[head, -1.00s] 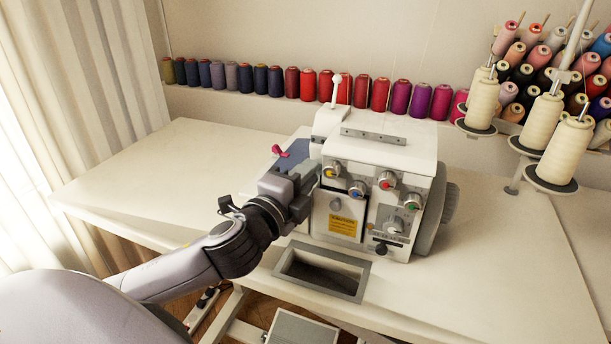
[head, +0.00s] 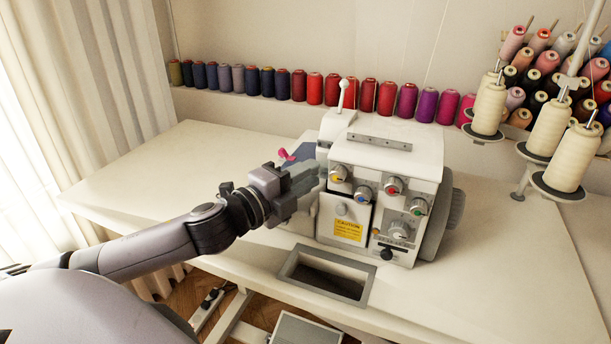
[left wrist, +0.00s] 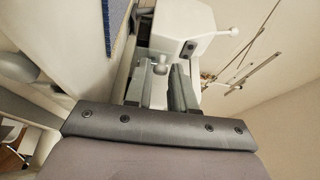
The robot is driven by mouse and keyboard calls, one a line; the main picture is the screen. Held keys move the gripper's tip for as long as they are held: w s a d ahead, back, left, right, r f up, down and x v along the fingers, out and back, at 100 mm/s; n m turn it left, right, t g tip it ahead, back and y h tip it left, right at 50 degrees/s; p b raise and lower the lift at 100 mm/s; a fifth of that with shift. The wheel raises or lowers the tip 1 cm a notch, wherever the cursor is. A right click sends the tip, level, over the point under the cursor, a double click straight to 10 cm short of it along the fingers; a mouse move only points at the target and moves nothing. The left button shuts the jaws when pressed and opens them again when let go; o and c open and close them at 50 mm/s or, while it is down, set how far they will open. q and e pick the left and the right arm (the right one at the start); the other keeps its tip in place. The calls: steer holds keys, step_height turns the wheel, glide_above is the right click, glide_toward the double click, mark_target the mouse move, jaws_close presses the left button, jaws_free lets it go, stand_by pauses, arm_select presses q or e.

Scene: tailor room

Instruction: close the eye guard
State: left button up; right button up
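The white sewing machine (head: 398,150) stands on the table, with coloured dials and a yellow caution label on its front. My left gripper (head: 312,180) is at the machine's left side, in front of its needle area, and covers part of it. A blue-grey panel and a pink-red lever (head: 286,155) show just behind the gripper. I cannot make out the eye guard for certain. In the left wrist view the two fingers (left wrist: 164,88) are apart, pointing at the machine (left wrist: 184,22), with nothing clearly held between them. My right gripper is not in view.
The table (head: 170,165) is clear to the left of the machine. A grey-framed opening (head: 283,272) lies in front of it. Cream thread cones (head: 548,125) on a stand are at the right, and a row of spools (head: 315,90) lines the wall.

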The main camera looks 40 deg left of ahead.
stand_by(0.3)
arm_select(q)
steer(key=shift+s+a+f, duration=0.1)
steer(key=shift+s+a, duration=0.05)
steer(key=shift+s, duration=0.8)
steer(key=shift+s+a, duration=0.15)
steer(key=shift+s, duration=0.8)
steer(key=shift+s+a, duration=0.15)
steer(key=shift+s, duration=0.65)
steer(key=shift+s+a, duration=0.15)
steer(key=shift+s, duration=0.65)
